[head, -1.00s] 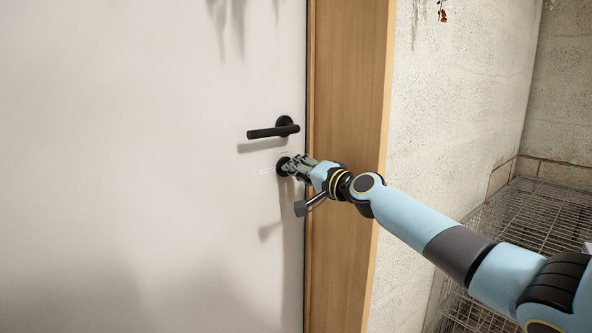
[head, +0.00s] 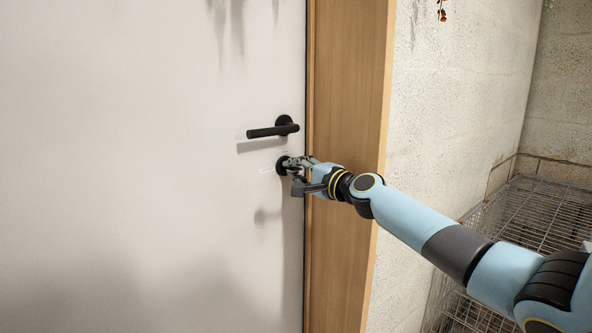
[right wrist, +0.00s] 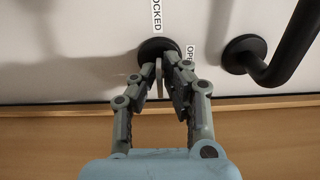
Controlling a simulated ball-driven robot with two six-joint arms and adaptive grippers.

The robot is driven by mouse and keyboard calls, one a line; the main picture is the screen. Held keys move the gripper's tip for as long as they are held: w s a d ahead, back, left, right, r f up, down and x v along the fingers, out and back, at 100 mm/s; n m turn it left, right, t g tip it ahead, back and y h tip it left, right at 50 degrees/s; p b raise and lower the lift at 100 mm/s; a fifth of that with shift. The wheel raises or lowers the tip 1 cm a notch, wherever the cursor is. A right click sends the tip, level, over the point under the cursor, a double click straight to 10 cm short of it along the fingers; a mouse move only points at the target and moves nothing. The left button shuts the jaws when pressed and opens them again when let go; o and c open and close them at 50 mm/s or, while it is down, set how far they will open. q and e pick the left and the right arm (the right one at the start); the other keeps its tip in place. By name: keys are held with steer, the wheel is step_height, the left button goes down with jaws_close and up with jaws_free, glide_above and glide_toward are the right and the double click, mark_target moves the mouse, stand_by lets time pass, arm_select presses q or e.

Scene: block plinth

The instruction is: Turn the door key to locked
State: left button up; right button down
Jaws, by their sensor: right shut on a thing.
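The lock (right wrist: 158,47) is a round black plate on the white door, below the black door handle in the head view. The key (right wrist: 159,80) is a thin grey piece at the lock, seen nearly edge-on and roughly in line with the LOCKED label (right wrist: 156,14). An OPEN label (right wrist: 190,56), partly hidden, sits beside the plate on the handle side. My right gripper (right wrist: 160,78) is shut on the key, with a finger on each side. In the head view, my right gripper (head: 291,167) hides the key and part of the lock. My left gripper is not in view.
The black lever handle (head: 273,131) is close above my right gripper. A wooden door frame (head: 346,90) and a pale wall (head: 455,90) lie to the right. A wire rack (head: 525,215) stands at the lower right, behind my right arm.

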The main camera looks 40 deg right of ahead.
steer(key=c, duration=1.5)
jaws_free()
steer(key=shift+d, duration=0.1)
steer(key=s, duration=0.7)
steer(key=shift+s+d, duration=0.25)
steer(key=shift+s, duration=0.05)
steer(key=shift+f, duration=0.15)
